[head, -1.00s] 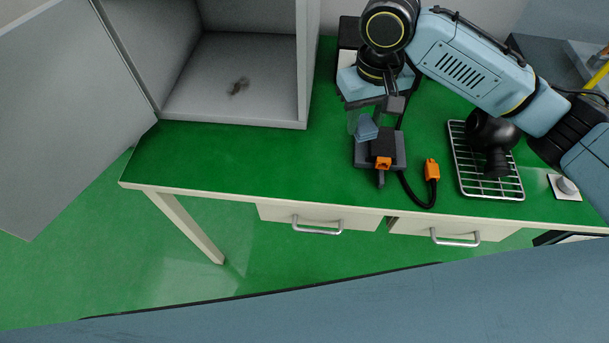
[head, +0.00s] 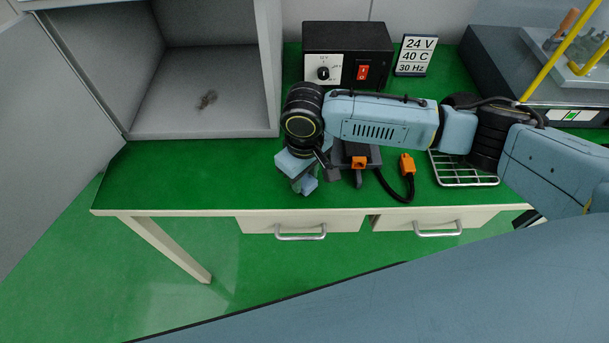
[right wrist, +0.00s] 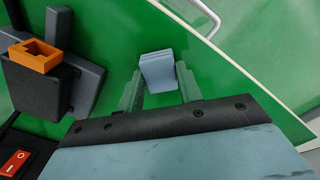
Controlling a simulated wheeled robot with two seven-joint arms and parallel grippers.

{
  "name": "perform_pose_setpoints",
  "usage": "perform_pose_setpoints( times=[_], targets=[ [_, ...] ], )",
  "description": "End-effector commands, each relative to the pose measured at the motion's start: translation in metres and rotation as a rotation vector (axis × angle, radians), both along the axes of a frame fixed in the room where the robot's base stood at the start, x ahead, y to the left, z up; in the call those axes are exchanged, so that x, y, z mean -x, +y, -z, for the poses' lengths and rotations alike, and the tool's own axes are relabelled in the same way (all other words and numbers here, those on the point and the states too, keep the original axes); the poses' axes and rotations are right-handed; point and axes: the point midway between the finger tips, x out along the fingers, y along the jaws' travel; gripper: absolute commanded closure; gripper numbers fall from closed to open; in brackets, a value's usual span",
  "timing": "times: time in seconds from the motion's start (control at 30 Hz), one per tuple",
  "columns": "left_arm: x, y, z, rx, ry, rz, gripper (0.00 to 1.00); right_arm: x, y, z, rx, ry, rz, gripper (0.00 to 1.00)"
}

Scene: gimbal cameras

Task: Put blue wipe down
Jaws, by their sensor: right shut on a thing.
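The blue wipe (head: 309,185) is a small folded light-blue pad. My right gripper (head: 312,176) is shut on it, over the front part of the green bench top (head: 180,185), left of the dark stand. In the right wrist view the wipe (right wrist: 157,70) sits between the two greenish fingers of the gripper (right wrist: 160,85), with its far end sticking out past them. I cannot tell whether the wipe touches the bench. My left gripper is not in view.
The dark stand with an orange part (head: 358,163) is close to the right of the gripper. An orange plug (head: 407,164) on a black cable and a wire rack (head: 465,180) are further right. An open grey cabinet (head: 200,135) stands at left; green bench in front of it is clear.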

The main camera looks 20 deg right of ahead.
Motion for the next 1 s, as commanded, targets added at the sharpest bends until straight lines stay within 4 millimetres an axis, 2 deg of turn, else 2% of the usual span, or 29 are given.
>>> perform_pose_setpoints(
  times=[0.1, 0.33, 0.37, 0.5, 0.83, 1.0],
  targets=[
    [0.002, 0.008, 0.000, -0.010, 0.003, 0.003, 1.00, 0.000, 0.000, 0.000, -0.001, -0.002, 0.000, 0.83],
    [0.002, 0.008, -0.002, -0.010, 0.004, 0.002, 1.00, 0.000, 0.000, 0.002, -0.001, 0.000, 0.000, 0.83],
    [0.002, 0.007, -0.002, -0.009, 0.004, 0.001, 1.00, 0.000, 0.000, 0.002, 0.000, -0.001, -0.001, 0.62],
    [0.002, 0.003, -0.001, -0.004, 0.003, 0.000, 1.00, 0.000, 0.000, 0.002, 0.000, -0.001, 0.000, 0.44],
    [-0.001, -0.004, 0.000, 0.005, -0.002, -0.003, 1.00, -0.001, 0.000, 0.000, -0.001, -0.003, 0.000, 0.43],
    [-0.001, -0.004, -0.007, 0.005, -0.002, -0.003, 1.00, -0.001, 0.001, -0.023, -0.002, -0.004, 0.000, 0.43]
  ],
)
